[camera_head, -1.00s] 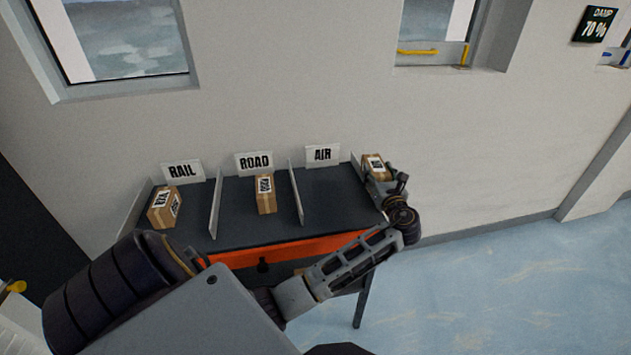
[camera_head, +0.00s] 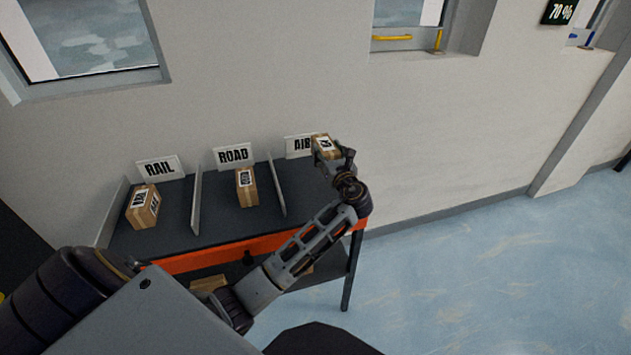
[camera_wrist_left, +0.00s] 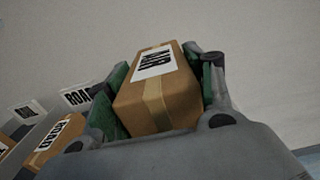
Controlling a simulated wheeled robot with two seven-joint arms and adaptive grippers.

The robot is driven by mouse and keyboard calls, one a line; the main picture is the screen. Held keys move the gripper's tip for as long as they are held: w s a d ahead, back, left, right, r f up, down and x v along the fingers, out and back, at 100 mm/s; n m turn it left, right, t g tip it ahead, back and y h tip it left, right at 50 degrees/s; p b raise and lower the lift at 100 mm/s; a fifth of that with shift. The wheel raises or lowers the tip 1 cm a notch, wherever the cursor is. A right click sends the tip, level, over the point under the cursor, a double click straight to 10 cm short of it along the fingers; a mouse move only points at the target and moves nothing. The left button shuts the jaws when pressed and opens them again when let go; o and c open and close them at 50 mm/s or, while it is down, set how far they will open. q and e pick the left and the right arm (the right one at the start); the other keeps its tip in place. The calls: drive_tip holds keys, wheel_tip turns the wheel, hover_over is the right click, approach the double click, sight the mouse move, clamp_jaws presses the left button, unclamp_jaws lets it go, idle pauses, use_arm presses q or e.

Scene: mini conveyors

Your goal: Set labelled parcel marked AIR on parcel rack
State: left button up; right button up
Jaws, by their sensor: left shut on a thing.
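My left gripper (camera_head: 328,158) is shut on a brown taped parcel (camera_head: 325,145) with a white label. The left wrist view shows the parcel (camera_wrist_left: 157,92) between the green finger pads, its label reading AIR. I hold it above the right end of the dark parcel rack (camera_head: 228,222), in front of the white AIR sign (camera_head: 298,146), which it partly covers. The rack's AIR compartment is the right one, and my gripper and forearm hide part of it. My right gripper is not in view.
A labelled parcel (camera_head: 143,206) sits in the RAIL compartment and another (camera_head: 246,188) in the ROAD compartment. Upright dividers (camera_head: 197,202) separate the compartments. A wall stands close behind the rack. Blue floor (camera_head: 480,270) is clear to the right.

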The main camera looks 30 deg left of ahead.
use_arm(q)
wheel_tip(320, 180, down, 6)
drive_tip(key=shift+r+b, duration=0.15)
drive_tip(key=shift+b, duration=0.35)
drive_tip(key=shift+f, duration=0.2)
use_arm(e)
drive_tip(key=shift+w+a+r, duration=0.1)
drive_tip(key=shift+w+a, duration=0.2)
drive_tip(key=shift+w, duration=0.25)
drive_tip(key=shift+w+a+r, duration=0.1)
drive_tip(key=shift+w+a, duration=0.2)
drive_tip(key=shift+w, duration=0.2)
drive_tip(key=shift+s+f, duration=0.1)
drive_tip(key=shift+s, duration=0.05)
